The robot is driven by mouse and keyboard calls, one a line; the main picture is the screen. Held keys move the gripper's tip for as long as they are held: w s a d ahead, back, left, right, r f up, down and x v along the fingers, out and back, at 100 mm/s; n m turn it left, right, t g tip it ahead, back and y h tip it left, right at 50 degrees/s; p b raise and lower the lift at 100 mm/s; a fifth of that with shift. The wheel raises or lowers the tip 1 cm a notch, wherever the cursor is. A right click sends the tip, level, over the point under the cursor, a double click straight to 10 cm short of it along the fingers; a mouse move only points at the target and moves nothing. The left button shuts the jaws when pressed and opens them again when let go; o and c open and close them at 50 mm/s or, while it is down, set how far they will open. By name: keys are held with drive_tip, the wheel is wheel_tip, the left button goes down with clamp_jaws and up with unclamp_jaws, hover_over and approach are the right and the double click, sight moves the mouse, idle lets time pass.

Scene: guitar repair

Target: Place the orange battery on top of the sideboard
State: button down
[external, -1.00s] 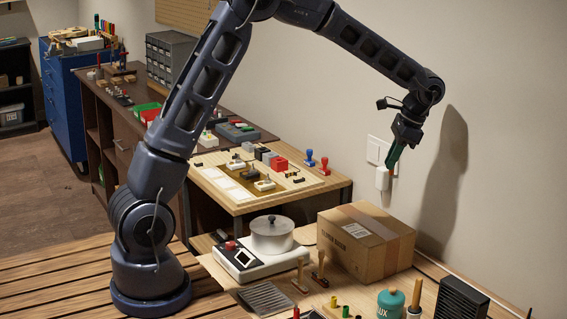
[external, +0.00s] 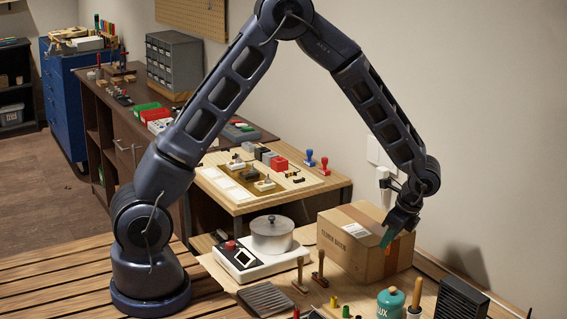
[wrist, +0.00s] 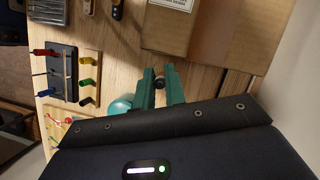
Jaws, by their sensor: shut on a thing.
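My gripper (external: 386,240) is low at the front side of a cardboard box (external: 350,238), above the near workbench. In the wrist view its green fingers (wrist: 160,76) stand around a small round thing with a dark end (wrist: 160,83), which I take to be the orange battery. Its orange body is hidden by the fingers now. The dark brown sideboard (external: 128,135) stands at the back left, far from my gripper. Its top holds a grey drawer cabinet (external: 172,62), green and red trays and tools.
The cardboard box is close beside my gripper. A pot (external: 272,234) on a white scale, a teal canister (external: 390,302), wooden stamps and a black speaker-like box (external: 462,298) crowd the bench. A side table (external: 245,208) with small parts lies between the bench and the sideboard.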

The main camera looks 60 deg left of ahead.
wheel_tip(320, 180, down, 10)
drive_tip(key=shift+f, duration=0.1)
idle(0.4)
drive_tip(key=c, duration=1.5)
unclamp_jaws()
drive_tip(key=shift+f, duration=0.1)
drive_tip(key=shift+o, duration=0.2)
